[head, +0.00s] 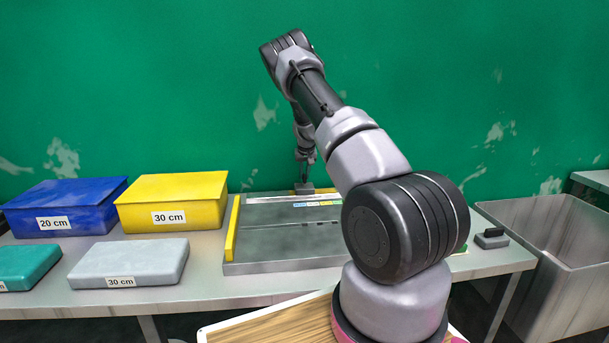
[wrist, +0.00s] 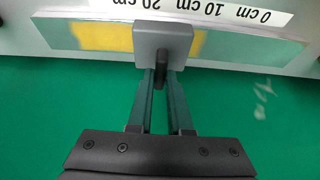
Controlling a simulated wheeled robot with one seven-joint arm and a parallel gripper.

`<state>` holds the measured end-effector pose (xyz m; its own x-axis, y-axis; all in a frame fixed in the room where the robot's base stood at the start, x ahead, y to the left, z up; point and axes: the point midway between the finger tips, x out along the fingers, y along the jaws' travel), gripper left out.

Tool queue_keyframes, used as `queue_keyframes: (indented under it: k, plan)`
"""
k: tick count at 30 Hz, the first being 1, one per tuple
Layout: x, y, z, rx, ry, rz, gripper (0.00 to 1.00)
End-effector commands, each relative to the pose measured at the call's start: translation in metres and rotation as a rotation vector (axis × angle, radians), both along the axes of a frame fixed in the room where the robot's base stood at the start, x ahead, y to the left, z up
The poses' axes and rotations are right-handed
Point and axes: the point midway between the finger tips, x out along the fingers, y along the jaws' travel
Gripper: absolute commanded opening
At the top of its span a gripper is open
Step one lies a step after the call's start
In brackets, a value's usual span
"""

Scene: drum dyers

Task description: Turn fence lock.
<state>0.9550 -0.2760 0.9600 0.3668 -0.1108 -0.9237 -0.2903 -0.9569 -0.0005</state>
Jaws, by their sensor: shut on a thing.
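The fence lock is a grey block (wrist: 150,38) with a dark lever (wrist: 159,66) standing out from it. It sits over a yellow patch on the pale back strip of the cutting board. In the head view the grey block (head: 304,188) shows small at the board's far edge. My gripper (wrist: 160,82) has its two fingers on either side of the dark lever and is shut on it. In the head view my gripper (head: 305,174) reaches down to the block from above. The lever's exact angle is hard to tell.
The board (head: 285,240) has a yellow bar (head: 232,230) on its left and a cm scale (wrist: 195,12). Blue (head: 60,203) and yellow (head: 172,200) boxes, a grey case (head: 130,262) and a teal case (head: 28,266) stand left. A grey bin (head: 560,255) stands right.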

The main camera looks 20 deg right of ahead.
Motion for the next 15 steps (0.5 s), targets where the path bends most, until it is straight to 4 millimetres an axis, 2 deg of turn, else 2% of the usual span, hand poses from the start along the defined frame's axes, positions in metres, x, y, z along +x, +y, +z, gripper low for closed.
queue_keyframes:
  k: [8,15]
  plan:
    - [0.0005,0.0017,0.0000,-0.001,0.000,-0.122,0.00]
    - [0.0013,0.0030,-0.0002,-0.003,0.001,-0.325,0.00]
